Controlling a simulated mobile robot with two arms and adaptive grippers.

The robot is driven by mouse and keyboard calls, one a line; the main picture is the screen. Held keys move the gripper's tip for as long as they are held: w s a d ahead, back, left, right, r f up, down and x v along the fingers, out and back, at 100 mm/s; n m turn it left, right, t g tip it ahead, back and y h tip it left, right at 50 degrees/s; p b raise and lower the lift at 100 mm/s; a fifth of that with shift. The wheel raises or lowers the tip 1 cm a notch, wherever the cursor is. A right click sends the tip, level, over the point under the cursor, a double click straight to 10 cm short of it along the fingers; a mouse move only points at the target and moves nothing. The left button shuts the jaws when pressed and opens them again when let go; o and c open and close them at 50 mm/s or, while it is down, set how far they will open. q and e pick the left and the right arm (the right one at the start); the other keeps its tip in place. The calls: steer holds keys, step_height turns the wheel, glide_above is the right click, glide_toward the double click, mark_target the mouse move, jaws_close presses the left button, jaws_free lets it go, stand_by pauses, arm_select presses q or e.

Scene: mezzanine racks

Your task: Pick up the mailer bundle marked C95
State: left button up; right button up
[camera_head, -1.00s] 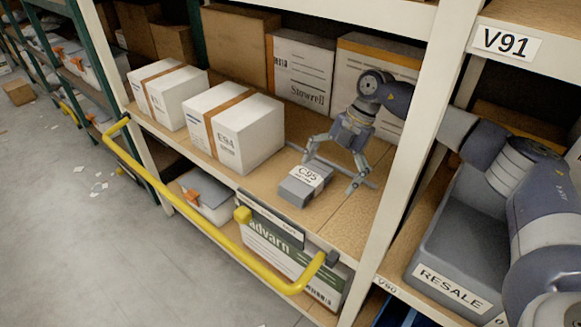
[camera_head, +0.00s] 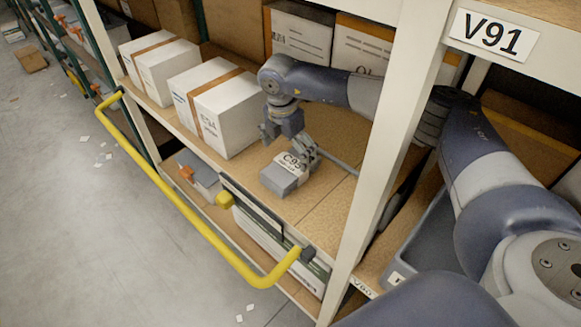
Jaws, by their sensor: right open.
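The mailer bundle marked C95 (camera_head: 280,180) is a small grey block with a white label band. It lies on the brown shelf board (camera_head: 325,205), near the front edge. My right gripper (camera_head: 288,150) is open, with its fingers just behind and above the bundle. One finger is at the bundle's right back side and partly overlaps it in the picture. I cannot tell whether it touches. My left gripper is not in view.
White boxes with brown straps (camera_head: 222,112) stand left of the bundle. A white rack post (camera_head: 385,150) stands to the right, with my right arm reaching behind it. A yellow rail (camera_head: 185,210) runs along the shelf front. Cartons (camera_head: 300,35) stand at the back.

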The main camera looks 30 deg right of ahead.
mark_target(291, 163)
steer(key=f, duration=0.3)
steer(key=f+p, duration=0.1)
steer(key=f, duration=0.1)
steer(key=shift+s+d+f, duration=0.1)
steer(key=shift+s+d, duration=0.05)
steer(key=shift+d, duration=0.1)
steer(key=c, duration=1.1)
